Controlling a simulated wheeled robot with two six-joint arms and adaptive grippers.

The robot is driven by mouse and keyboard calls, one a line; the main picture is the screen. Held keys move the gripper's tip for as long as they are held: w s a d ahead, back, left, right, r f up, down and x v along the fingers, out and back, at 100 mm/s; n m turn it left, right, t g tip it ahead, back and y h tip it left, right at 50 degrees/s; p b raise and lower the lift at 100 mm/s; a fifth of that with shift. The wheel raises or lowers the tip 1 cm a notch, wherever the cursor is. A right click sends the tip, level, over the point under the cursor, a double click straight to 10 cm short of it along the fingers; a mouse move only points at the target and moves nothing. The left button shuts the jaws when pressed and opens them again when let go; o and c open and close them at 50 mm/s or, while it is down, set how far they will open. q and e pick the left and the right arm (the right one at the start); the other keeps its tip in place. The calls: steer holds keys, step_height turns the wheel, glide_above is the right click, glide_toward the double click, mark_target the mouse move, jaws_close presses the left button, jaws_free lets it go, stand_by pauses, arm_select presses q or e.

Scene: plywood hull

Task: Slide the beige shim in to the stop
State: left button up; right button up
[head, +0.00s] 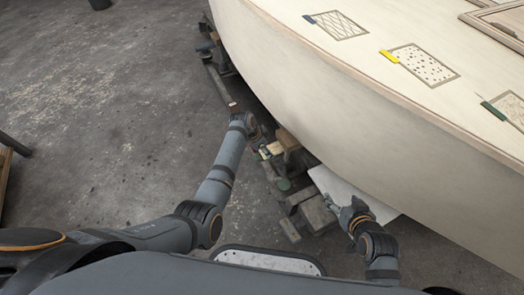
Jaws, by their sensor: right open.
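A small pale beige piece (275,148), which looks like the shim, lies against a brown wooden block (288,139) under the hull's lower edge. My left gripper (264,150) is right beside the beige piece, at its left end. Its fingers are too small and dark to tell whether they are open, shut, or touching the piece. How far the shim goes in is hidden, and no stop can be made out. My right gripper (352,217) is open, in front of a white panel under the hull, well to the right of the shim.
The pale plywood hull (330,110) overhangs the supports and fills the upper right. Stacked grey and brown blocks (316,212) stand below it. A white panel (345,190) lies behind my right gripper. The concrete floor (110,110) at left is mostly clear.

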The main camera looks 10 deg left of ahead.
mark_target(276, 148)
arm_select(q)
steer(key=shift+w+d+b, duration=0.4)
steer(key=shift+w+d, duration=0.05)
steer(key=shift+d, duration=0.2)
steer(key=shift+w+d+b, duration=0.35)
steer(key=shift+w+d, duration=0.05)
steer(key=shift+d, duration=0.25)
steer(key=shift+w+d, duration=0.1)
steer(key=shift+d, duration=0.05)
steer(key=o, duration=1.2)
steer(key=p+v, duration=0.5)
steer(key=p, duration=0.2)
steer(key=shift+r, duration=0.3)
steer(key=shift+f, duration=0.1)
